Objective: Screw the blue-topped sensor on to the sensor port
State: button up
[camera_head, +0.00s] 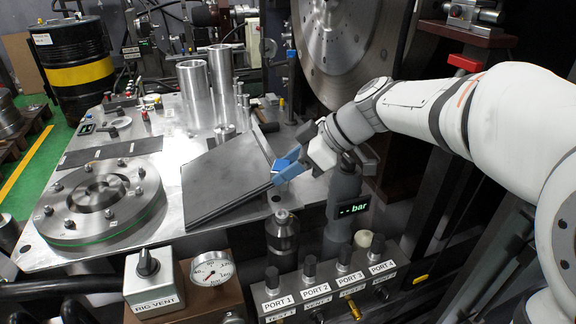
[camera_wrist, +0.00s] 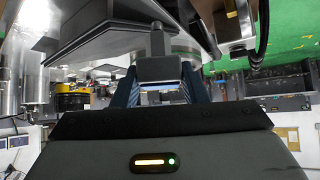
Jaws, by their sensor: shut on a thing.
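My gripper (camera_head: 284,168), with blue fingers, is at the centre of the head view, beside the right edge of the tilted dark plate. In the wrist view my gripper (camera_wrist: 160,88) is shut on a dark grey block with a bright blue-lit edge, which looks like the sensor (camera_wrist: 157,68). A narrow stem sticks out from it, away from the palm. In the head view the fingers largely hide the held sensor. A metal fitting with a small stud on top, perhaps the sensor port (camera_head: 283,232), stands below the gripper, apart from it.
A dark tilted plate (camera_head: 225,180) lies left of the gripper. A grey post with a "-- bar" display (camera_head: 352,208) stands at right. In front are a port block (camera_head: 335,290), a dial gauge (camera_head: 212,270) and a vent box (camera_head: 153,285). A bolted flange (camera_head: 100,200) lies at left.

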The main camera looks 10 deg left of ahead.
jog(key=shift+b, duration=0.45)
notch_tip(320, 180, down, 4)
jog(key=b, duration=0.4)
jog(key=shift+f+b, duration=0.15)
jog(key=shift+b, duration=0.15)
jog(key=shift+f+b, duration=1.4)
jog(key=shift+b, duration=0.2)
dwell(0.5)
jog(key=shift+s, duration=0.1)
